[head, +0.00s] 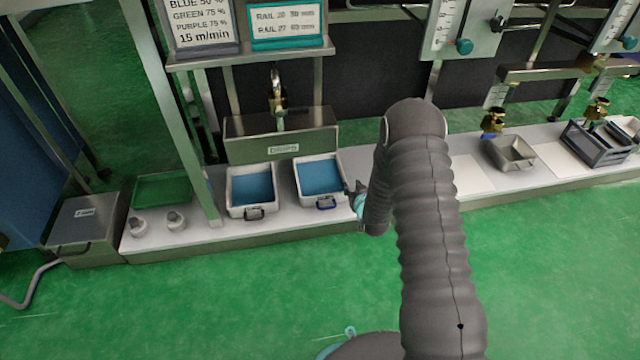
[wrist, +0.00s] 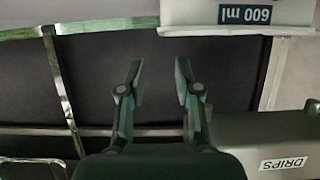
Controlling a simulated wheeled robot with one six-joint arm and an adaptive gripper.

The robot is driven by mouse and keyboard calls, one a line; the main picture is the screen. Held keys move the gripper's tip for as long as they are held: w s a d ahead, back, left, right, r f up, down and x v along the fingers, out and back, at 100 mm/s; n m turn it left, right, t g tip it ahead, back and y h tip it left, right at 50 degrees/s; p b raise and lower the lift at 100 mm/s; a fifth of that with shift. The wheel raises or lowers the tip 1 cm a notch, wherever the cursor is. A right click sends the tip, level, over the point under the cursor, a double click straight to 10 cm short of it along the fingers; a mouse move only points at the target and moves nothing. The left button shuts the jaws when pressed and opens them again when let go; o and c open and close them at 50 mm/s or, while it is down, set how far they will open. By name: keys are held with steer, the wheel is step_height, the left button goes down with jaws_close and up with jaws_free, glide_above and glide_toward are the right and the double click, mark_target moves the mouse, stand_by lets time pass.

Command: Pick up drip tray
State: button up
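Two white trays with blue insides stand side by side on the pale ledge in the head view, the left one (head: 234,208) with a dark front handle and the right one (head: 299,194) with a blue front handle. Behind them is a steel box (head: 315,144) labelled DRIPS; its label (wrist: 284,163) also shows in the wrist view. I cannot tell which item is the drip tray. My gripper (head: 357,197) is just right of the right tray, partly hidden by my arm. In the wrist view my gripper (wrist: 160,78) is open, with nothing between its fingers.
A metal pan (head: 512,155) and a grey crate (head: 598,147) are at right. A white part labelled 600 ml (wrist: 205,14) tops the wrist view. The green floor (head: 240,300) in front is clear.

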mark_target(343, 175)
steer(key=x, duration=0.6)
steer(key=shift+a+b+x, duration=0.2)
steer(key=shift+b+x, duration=0.35)
steer(key=shift+x, duration=2.15)
steer(key=shift+s+f, duration=0.15)
jaws_close()
